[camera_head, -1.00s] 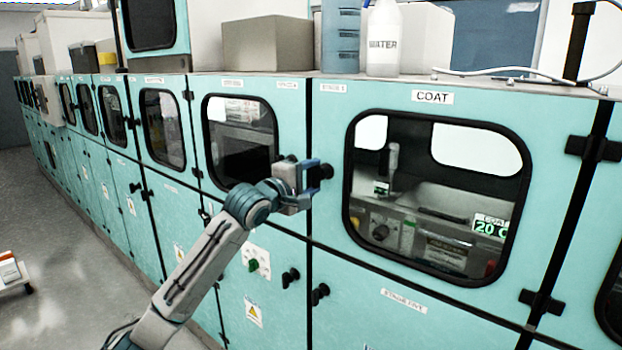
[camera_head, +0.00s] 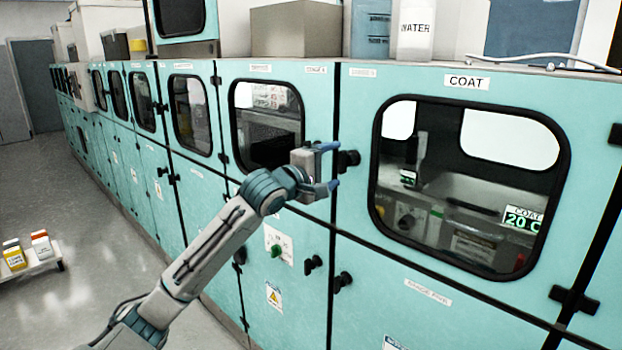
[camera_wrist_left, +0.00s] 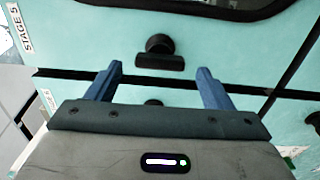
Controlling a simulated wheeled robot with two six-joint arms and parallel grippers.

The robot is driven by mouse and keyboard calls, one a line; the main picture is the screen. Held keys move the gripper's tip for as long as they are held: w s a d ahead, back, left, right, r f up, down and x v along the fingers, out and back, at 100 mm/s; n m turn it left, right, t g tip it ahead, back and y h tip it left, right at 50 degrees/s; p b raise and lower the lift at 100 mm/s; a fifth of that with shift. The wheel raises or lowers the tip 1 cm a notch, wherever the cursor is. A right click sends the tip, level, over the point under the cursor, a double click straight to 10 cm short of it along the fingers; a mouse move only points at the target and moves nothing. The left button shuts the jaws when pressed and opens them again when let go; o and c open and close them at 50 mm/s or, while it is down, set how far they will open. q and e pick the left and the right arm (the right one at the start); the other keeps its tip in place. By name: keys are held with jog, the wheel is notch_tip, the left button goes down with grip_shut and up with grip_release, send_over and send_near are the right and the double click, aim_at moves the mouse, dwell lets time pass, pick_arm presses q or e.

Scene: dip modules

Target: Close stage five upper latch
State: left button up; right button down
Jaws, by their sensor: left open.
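The stage five upper latch (camera_head: 348,159) is a black knob on the left edge of the teal COAT door (camera_head: 450,278), beside the black vertical seam. In the left wrist view the latch (camera_wrist_left: 158,50) shows its bar running parallel to the seam, not across it. My left gripper (camera_head: 333,166) is open and empty, its blue fingers one above the other just left of the latch. In the left wrist view the fingertips (camera_wrist_left: 160,70) lie either side of the latch, apart from it. A second dark knob (camera_wrist_left: 153,102) is partly hidden behind the gripper. My right gripper is not in view.
Lower black latches (camera_head: 343,281) (camera_head: 313,263) sit on the doors below. Black hinges (camera_head: 574,300) stand out at the right. A low cart (camera_head: 30,262) is on the otherwise clear floor at left.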

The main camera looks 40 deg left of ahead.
pick_arm(q)
jog(key=s+b, duration=0.7)
jog(key=s, duration=0.1)
jog(key=shift+s+a, duration=0.2)
jog(key=shift+a, duration=0.15)
jog(key=shift+b, duration=0.3)
dwell(0.3)
